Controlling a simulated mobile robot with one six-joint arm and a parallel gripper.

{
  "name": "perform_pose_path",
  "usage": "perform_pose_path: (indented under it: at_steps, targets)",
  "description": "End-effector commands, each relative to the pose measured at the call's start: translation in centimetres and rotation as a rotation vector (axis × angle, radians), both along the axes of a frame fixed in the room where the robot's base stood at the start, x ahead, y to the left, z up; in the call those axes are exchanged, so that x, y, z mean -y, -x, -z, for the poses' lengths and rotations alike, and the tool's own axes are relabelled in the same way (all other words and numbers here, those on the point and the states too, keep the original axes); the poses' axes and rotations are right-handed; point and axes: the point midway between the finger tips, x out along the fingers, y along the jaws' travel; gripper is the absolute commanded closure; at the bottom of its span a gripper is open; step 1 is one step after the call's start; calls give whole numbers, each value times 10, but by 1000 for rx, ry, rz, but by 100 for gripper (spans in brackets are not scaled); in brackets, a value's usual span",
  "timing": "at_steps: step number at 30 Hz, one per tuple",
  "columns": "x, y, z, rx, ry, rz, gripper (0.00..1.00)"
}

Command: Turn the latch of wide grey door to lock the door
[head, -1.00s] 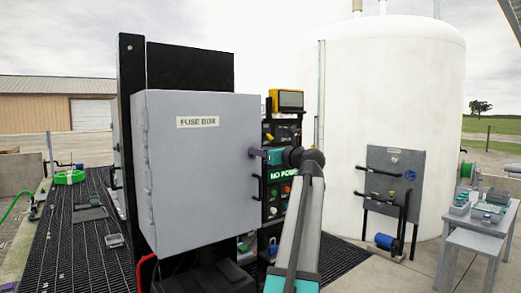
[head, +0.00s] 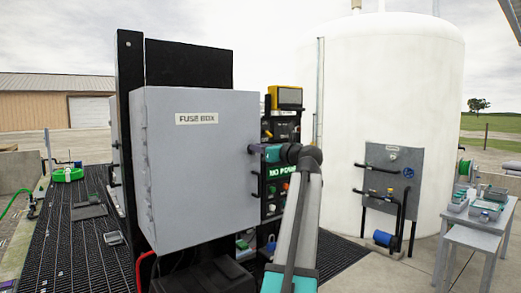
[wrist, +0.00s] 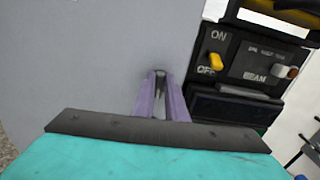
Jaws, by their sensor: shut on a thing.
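The wide grey door (head: 195,175) of the box labelled FUSE BOX is closed in the head view and fills the left of the wrist view (wrist: 80,60). My gripper (head: 254,149) is at the door's right edge, in its upper half. In the wrist view its two purple fingers (wrist: 160,92) are shut on the latch, a small dark piece between the fingertips at the door face. The fingers hide most of the latch, so its angle is hard to tell. A black handle (head: 256,185) sits on the door edge below my gripper.
A black control panel (head: 283,165) with switches and a green NO POWER sign stands just right of the door. A white tank (head: 390,90), a grey valve board (head: 393,175) and a table (head: 475,235) with trays are farther right. Black grating (head: 85,240) covers the left floor.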

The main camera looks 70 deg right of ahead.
Motion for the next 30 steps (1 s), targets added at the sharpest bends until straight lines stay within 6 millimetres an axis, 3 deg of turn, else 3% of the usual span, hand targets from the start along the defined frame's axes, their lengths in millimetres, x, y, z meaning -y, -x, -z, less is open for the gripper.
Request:
perform_pose_path:
  at_steps: [11, 30]
  targets:
    - [-1, 0, 2, -114, 182, 4, 100]
    - [-5, -2, 7, -437, 685, 4, 100]
